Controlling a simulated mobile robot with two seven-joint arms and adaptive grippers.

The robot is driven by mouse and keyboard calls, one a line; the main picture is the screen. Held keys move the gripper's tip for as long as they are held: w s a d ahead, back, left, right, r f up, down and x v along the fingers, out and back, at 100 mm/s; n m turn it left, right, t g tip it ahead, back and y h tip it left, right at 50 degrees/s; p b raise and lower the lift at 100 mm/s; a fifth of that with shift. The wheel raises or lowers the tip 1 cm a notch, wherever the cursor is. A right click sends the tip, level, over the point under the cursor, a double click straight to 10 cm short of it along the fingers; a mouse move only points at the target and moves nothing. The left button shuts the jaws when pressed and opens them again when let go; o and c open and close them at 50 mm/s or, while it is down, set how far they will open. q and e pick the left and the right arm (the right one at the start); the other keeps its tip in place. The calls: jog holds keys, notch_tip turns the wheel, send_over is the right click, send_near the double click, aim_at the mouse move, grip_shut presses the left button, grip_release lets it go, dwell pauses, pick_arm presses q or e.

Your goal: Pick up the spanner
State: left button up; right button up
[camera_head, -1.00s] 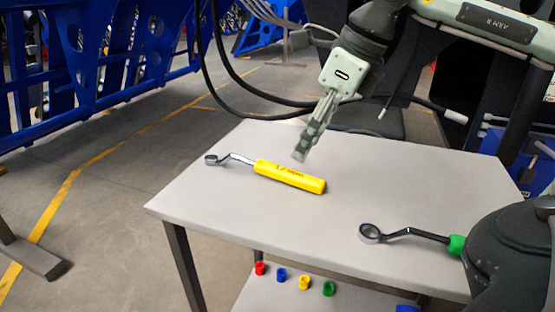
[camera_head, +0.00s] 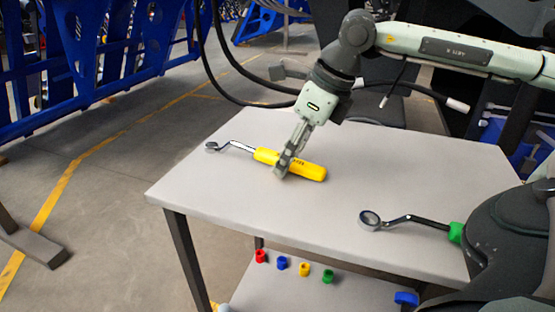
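A spanner with a yellow handle (camera_head: 312,172) and a bent metal shaft with a ring end (camera_head: 213,147) lies on the grey table. My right gripper (camera_head: 282,172) comes down from above, with its fingers at the middle of the yellow handle and hiding part of it. The fingers show nearly edge-on, so I cannot tell whether they are open or closed on the handle. A second spanner (camera_head: 400,219) with a green handle lies at the front right of the table, its handle end hidden behind a dark part of mine. My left gripper is not in view.
The table top (camera_head: 230,195) is clear between the two spanners. A lower shelf (camera_head: 275,292) holds small red, blue, yellow and green pieces. Black cables hang behind the table. Blue frames (camera_head: 90,70) stand at the back left.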

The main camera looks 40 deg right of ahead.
grip_shut()
jog(key=shift+r, duration=0.1)
dwell(0.3)
jog(key=shift+r, duration=0.55)
notch_tip(320, 180, up, 3)
jog(key=shift+w+f+p, duration=0.1)
jog(key=shift+p, duration=0.2)
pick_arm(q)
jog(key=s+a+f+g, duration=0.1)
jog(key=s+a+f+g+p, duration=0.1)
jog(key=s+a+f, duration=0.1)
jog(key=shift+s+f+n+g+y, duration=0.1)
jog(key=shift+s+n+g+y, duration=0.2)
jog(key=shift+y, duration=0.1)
pick_arm(e)
jog(key=s+a+r, duration=0.7)
jog(key=s, duration=0.2)
jog(key=shift+a, duration=0.35)
